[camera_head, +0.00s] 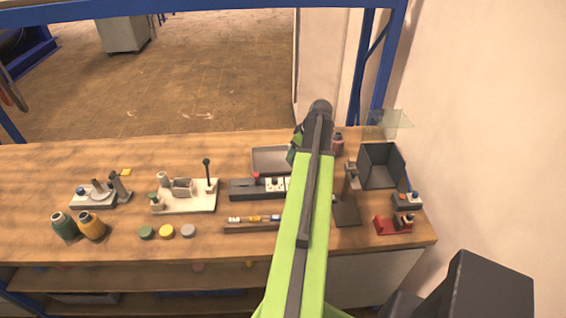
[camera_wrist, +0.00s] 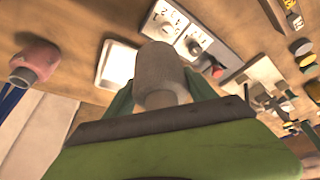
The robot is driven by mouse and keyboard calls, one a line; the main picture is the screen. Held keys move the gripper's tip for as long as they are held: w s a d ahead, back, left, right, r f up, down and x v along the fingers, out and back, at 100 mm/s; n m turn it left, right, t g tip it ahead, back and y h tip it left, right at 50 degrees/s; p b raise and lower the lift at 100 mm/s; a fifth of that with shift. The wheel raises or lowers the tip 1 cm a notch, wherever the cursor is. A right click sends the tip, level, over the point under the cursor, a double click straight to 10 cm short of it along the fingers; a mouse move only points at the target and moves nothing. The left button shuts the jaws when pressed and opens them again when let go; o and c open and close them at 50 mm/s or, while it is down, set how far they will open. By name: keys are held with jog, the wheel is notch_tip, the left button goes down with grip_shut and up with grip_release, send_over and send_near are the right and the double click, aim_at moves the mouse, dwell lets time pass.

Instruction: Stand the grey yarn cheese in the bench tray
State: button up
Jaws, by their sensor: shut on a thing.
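The grey yarn cheese (camera_wrist: 160,72) is clamped between the fingers of my gripper (camera_wrist: 160,92) in the wrist view. It is a grey cylinder with a paler, narrower end facing the camera. In the head view my gripper (camera_head: 295,150) is at the back of the bench, by the right side of the bench tray, and my arm hides the cheese. The bench tray (camera_head: 256,172) is shallow and grey with a raised rim. The wrist view shows part of the tray (camera_wrist: 104,62) just left of the cheese; the cheese covers part of it. I cannot tell the height between them.
A switch box (camera_head: 243,190) lies in front of the tray. A pink cone (camera_head: 338,144) stands right of my gripper, near a dark open bin (camera_head: 381,172). A white fixture (camera_head: 190,200) with a black lever is to the left. Green and orange cones stand front left.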

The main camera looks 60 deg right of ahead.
jog(key=shift+s+d+m+h, duration=0.15)
jog(key=shift+d+m+h, duration=0.15)
jog(key=shift+d+m, duration=0.55)
jog(key=w+d+f+b, duration=0.4)
jog(key=w+f+b, duration=0.3)
jog(key=w, duration=0.4)
jog(key=b, duration=0.5)
send_over(281, 167)
jog(key=shift+n, duration=0.25)
jog(key=f, duration=0.4)
jog(key=shift+d+f, duration=0.2)
jog(key=shift+f, duration=0.05)
jog(key=shift+r+p, duration=0.25)
jog(key=shift+p, duration=0.25)
jog(key=shift+f, duration=0.15)
jog(key=o, duration=1.7)
jog(key=shift+c, duration=0.2)
